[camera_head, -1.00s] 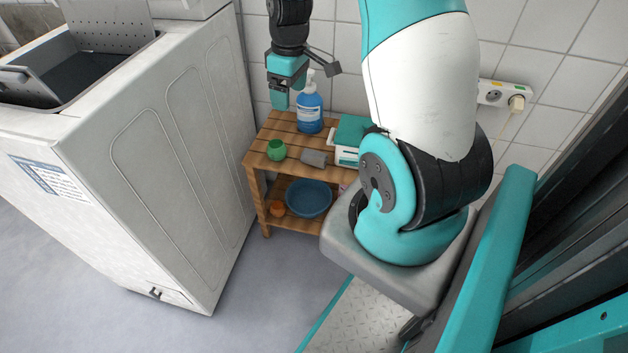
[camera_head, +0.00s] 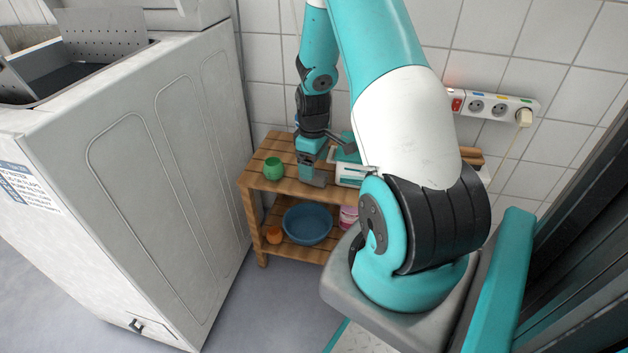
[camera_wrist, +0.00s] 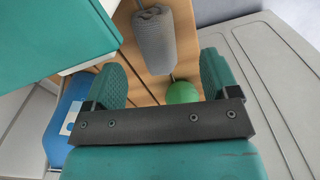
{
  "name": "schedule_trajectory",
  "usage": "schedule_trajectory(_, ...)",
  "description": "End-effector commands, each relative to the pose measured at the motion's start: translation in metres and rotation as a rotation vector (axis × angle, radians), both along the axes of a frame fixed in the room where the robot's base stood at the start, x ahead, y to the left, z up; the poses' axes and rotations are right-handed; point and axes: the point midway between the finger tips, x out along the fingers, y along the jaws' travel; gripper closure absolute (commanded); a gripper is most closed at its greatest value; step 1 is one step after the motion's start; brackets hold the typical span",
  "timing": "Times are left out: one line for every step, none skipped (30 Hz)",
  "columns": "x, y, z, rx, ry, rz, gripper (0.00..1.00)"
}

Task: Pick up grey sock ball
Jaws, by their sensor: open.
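The grey sock ball (camera_wrist: 155,38) is a rough grey roll lying on the wooden slatted top of a small shelf table. In the wrist view it lies just ahead of and between the two fingertips of my gripper (camera_wrist: 162,62), with bare space on both sides. My gripper is open and empty. In the head view my gripper (camera_head: 313,168) points down over the table top, and only a grey bit of the sock ball (camera_head: 314,181) shows beneath it. I cannot tell whether the fingers touch it.
A white-and-teal box (camera_head: 350,173) is close on the right. A blue bottle (camera_wrist: 65,112) shows in the wrist view. The lower shelf holds a blue basin (camera_head: 307,224) and an orange cup (camera_head: 274,235). A white washer (camera_head: 150,190) stands left.

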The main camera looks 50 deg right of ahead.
Motion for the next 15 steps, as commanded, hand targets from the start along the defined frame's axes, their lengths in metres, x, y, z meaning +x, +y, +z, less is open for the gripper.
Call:
schedule_trajectory(0.001, 0.0, -0.003, 0.0, 0.0, 0.0, 0.19)
schedule_trajectory(0.001, 0.0, -0.005, 0.0, 0.0, 0.0, 0.19)
schedule_trajectory(0.002, -0.001, -0.009, 0.001, 0.001, 0.0, 0.19)
schedule_trajectory(0.004, -0.001, -0.013, 0.001, 0.001, 0.0, 0.19)
schedule_trajectory(0.005, -0.002, -0.017, 0.001, 0.001, 0.001, 0.19)
schedule_trajectory(0.008, -0.003, -0.023, 0.001, 0.0, 0.001, 0.19)
schedule_trajectory(0.009, -0.003, -0.029, 0.001, 0.001, 0.001, 0.19)
schedule_trajectory(0.011, -0.004, -0.034, 0.001, 0.001, 0.001, 0.19)
schedule_trajectory(0.012, -0.004, -0.04, 0.002, 0.001, 0.0, 0.19)
schedule_trajectory(0.011, -0.004, -0.044, 0.002, 0.002, 0.0, 0.19)
schedule_trajectory(0.011, -0.004, -0.048, 0.002, 0.002, 0.0, 0.19)
schedule_trajectory(0.011, -0.004, -0.051, 0.001, 0.001, 0.0, 0.19)
schedule_trajectory(0.012, -0.004, -0.053, 0.001, 0.001, 0.0, 0.19)
schedule_trajectory(0.012, -0.004, -0.053, 0.0, 0.0, 0.0, 0.19)
schedule_trajectory(0.012, -0.004, -0.053, 0.0, 0.0, 0.0, 0.19)
